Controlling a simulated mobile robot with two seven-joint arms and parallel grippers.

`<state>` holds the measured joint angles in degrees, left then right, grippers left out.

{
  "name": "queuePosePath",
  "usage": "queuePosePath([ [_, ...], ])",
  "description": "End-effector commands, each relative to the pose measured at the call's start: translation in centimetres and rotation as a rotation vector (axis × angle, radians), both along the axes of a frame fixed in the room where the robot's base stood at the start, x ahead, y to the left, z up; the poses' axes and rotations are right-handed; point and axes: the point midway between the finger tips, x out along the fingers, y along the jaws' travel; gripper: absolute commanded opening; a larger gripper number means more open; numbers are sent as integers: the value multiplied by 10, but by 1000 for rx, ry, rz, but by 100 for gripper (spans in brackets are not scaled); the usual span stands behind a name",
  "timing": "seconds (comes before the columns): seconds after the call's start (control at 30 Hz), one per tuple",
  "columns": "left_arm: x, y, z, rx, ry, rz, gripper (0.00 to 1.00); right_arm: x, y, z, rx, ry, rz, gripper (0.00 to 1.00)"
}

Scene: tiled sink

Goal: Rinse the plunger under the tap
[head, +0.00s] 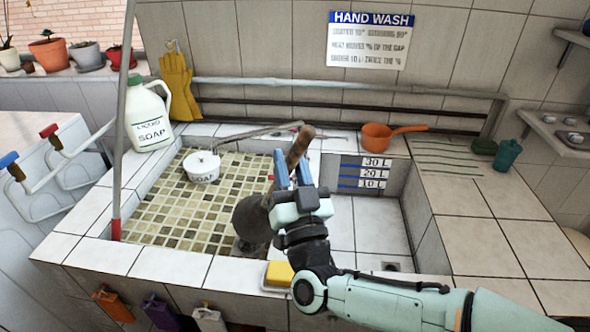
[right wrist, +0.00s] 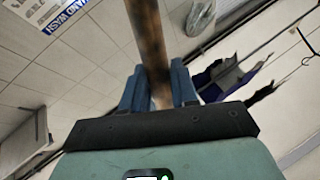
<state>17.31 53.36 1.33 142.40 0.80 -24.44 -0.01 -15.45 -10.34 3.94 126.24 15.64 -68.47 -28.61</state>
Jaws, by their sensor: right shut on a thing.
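The plunger has a dark rubber cup (head: 252,218) and a brown wooden handle (head: 299,147). My right gripper (head: 293,172) is shut on the handle, which slants up to the right, with the cup at lower left over the mosaic-tiled basin (head: 165,205). In the right wrist view the handle (right wrist: 148,45) runs up between my blue fingers (right wrist: 158,90). A grey metal spout (head: 243,134), seemingly the tap, reaches over the back of this basin, behind and left of the handle. No water shows. My left gripper is not in view.
A white soap pot (head: 202,166) is in the mosaic basin, and a soap jug (head: 147,120) stands on the back left ledge. A yellow sponge (head: 279,274) lies on the front rim. An orange pan (head: 378,138) sits behind the white right basin (head: 372,225). The right counter is mostly clear.

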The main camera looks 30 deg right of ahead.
Motion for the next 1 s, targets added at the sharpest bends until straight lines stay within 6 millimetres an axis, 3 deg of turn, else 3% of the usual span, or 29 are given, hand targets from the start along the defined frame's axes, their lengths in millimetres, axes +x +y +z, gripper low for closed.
queuePosePath([
  [1.0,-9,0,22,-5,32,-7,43,91,16,-15,0,-3,0,0],
])
